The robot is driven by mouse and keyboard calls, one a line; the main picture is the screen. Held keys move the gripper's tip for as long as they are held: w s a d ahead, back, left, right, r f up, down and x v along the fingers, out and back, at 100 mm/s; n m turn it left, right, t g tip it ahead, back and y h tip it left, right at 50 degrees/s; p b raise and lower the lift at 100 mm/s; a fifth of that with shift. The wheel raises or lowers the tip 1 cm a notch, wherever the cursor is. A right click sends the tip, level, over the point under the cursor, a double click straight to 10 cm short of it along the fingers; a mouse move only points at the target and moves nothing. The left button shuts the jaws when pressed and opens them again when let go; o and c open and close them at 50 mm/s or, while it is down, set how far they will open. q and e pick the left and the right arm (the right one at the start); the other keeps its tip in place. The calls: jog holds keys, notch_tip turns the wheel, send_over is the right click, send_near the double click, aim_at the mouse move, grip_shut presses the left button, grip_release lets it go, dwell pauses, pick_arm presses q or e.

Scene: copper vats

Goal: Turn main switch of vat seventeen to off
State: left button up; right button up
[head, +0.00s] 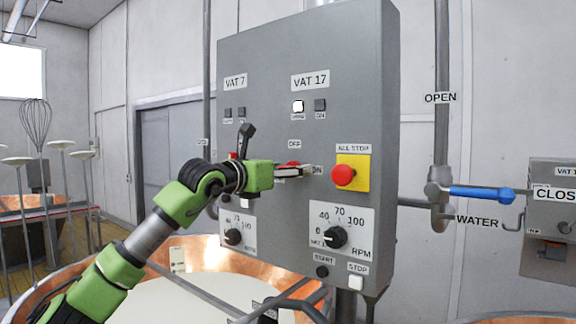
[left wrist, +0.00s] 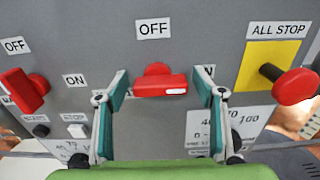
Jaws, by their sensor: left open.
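The main switch of vat 17 is a red rotary handle (left wrist: 160,86) on the grey control panel (head: 350,60). In the left wrist view it lies roughly level, with a white mark towards its right end, below an OFF label (left wrist: 153,28). In the head view, its red top (head: 293,164) shows below OFF, and an ON label (head: 318,169) is on its right. My left gripper (head: 292,172) is open at the switch; in the left wrist view its fingers (left wrist: 162,88) stand on either side of the handle. Contact cannot be told. My right gripper is out of view.
A red ALL STOP button (head: 343,175) on a yellow plate sits close on the right. The vat 7 switch (left wrist: 25,92) is on the left. An RPM dial (head: 335,237) is below. A copper vat (head: 210,255) stands under the panel; a blue valve lever (head: 482,193) is further right.

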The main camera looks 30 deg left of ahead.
pick_arm(q)
jog(key=c, duration=1.1)
